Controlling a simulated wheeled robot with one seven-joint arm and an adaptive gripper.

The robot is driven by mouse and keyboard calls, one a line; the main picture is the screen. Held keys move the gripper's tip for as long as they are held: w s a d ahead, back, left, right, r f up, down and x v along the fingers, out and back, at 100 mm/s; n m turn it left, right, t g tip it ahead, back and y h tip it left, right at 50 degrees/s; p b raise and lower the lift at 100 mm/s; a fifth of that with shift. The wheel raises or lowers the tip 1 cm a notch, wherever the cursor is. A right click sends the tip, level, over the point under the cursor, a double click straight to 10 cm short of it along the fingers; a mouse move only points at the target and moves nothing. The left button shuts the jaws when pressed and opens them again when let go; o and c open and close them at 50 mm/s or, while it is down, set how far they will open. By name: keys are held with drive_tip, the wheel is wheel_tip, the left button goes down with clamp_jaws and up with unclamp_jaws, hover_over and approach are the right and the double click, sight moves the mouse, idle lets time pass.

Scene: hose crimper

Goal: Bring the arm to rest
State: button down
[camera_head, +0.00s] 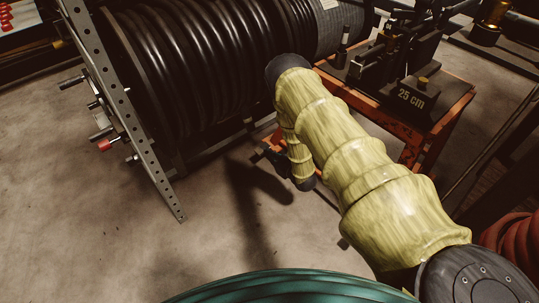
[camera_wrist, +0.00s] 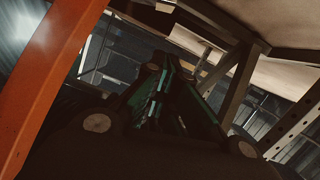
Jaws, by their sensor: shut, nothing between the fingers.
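My arm (camera_head: 345,155) is in a yellow-green sleeve and runs from the lower right up to a dark elbow in the head view. Past the elbow it folds back down, and a short sleeved part shows beside the upper arm. My gripper (camera_wrist: 165,92) shows in the wrist view as a dark body with green-edged fingers close together. It is shut and holds nothing. In the head view I cannot make the gripper out clearly; it is small and dark near the folded part.
A large black hose reel (camera_head: 205,65) stands behind the arm, with a perforated metal upright (camera_head: 125,105). An orange-framed stand (camera_head: 448,115) carries a black crimping tool and a "25 cm" block (camera_head: 410,97). An orange post (camera_wrist: 50,80) is close in the wrist view. Floor (camera_head: 80,240) is clear at left.

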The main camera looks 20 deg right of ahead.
drive_tip(key=s+a+f+m+g+h, duration=0.1)
drive_tip(key=s+a+g, duration=0.25)
drive_tip(key=s, duration=0.75)
drive_tip(key=s+a+f+m+g+h, duration=0.15)
drive_tip(key=s+g, duration=0.25)
drive_tip(key=s, duration=0.8)
drive_tip(key=s+a+f+m+g+h, duration=0.1)
drive_tip(key=s+a+m+g, duration=0.2)
drive_tip(key=s, duration=0.8)
drive_tip(key=s+a+r+g, duration=0.2)
drive_tip(key=s+r, duration=0.1)
drive_tip(key=s, duration=0.5)
drive_tip(key=s+a+r+g, duration=0.2)
drive_tip(key=s+r+g, duration=0.1)
drive_tip(key=s, duration=0.4)
wheel_tip(320, 180, up, 31)
drive_tip(key=p, duration=3.1)
drive_tip(key=shift+d+f+t+p, duration=0.15)
drive_tip(key=shift+f+t+p, duration=0.05)
drive_tip(key=shift+t+p, duration=0.15)
drive_tip(key=shift+s+n, duration=0.1)
drive_tip(key=shift+n, duration=0.15)
